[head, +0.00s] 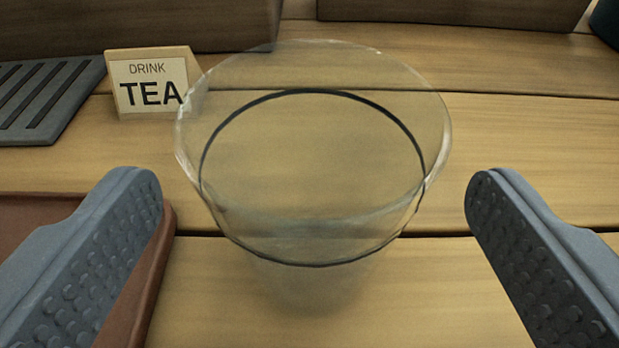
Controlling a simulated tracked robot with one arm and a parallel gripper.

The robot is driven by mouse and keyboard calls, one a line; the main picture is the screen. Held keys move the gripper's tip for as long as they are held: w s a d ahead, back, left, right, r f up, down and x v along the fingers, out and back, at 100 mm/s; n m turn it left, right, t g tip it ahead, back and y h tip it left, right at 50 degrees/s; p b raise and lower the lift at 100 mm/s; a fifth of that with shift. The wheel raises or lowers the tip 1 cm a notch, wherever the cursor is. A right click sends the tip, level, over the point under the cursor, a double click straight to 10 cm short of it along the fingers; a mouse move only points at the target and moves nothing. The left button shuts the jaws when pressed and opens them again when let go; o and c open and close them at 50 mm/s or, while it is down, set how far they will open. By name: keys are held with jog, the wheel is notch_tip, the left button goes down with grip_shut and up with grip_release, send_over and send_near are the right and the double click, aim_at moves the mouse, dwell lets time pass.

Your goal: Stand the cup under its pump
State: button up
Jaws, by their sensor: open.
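A clear cup (312,225) with a dark ring line around it stands upright on the wooden table, in the middle of the head view. It looks empty. My gripper (315,195) is open, with one grey studded finger on each side of the cup and a visible gap to it on both sides. A small sign (150,85) reading "DRINK TEA" stands behind the cup to the left. No pump can be made out in this view.
A dark slotted grate (45,95) lies at the far left. A reddish-brown tray (165,245) sits at the left, partly under my left finger. Dark wooden blocks (130,25) line the back. The table (530,150) to the right is clear.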

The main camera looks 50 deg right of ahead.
aim_at(309, 132)
jog(key=x, duration=0.3)
jog(key=b+x, duration=0.1)
jog(key=shift+w+f, duration=0.15)
jog(key=shift+f, duration=0.2)
jog(key=c, duration=1.2)
jog(key=shift+o, duration=0.2)
jog(key=shift+r, duration=0.15)
